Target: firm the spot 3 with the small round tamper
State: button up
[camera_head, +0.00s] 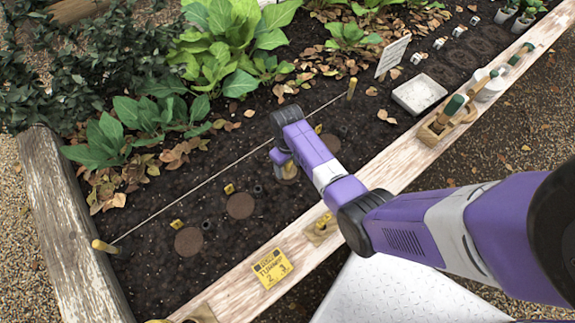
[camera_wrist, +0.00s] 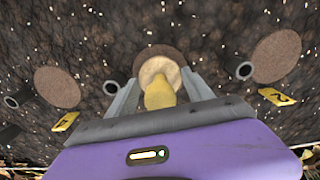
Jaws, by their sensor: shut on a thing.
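My gripper (camera_head: 284,158) is low over the bed, its fingers closed around the yellow handle of the small round tamper (camera_wrist: 159,96). The tamper's pale round foot faces the soil, and a sliver of it shows under my gripper in the head view (camera_head: 289,172). Beyond it in the wrist view is a brown round spot (camera_wrist: 158,51), partly hidden by the foot. This spot lies between one with a tag marked 2 (camera_wrist: 277,97) and one with a tag that looks like 4 (camera_wrist: 66,121); its own tag is hidden. I cannot tell whether the foot touches the soil.
Two other round spots (camera_head: 240,205) (camera_head: 189,241) lie to the left, with short dark tubes near them. A string on yellow pegs (camera_head: 351,88) runs behind. A wooden caddy (camera_head: 443,122) and a white tray (camera_head: 419,93) stand right. A yellow card (camera_head: 271,268) lies on the front board.

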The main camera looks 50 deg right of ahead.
jog(key=shift+f, duration=0.45)
dwell(1.6)
jog(key=shift+r, duration=0.1)
notch_tip(320, 180, up, 7)
jog(key=p, duration=0.7)
dwell(0.3)
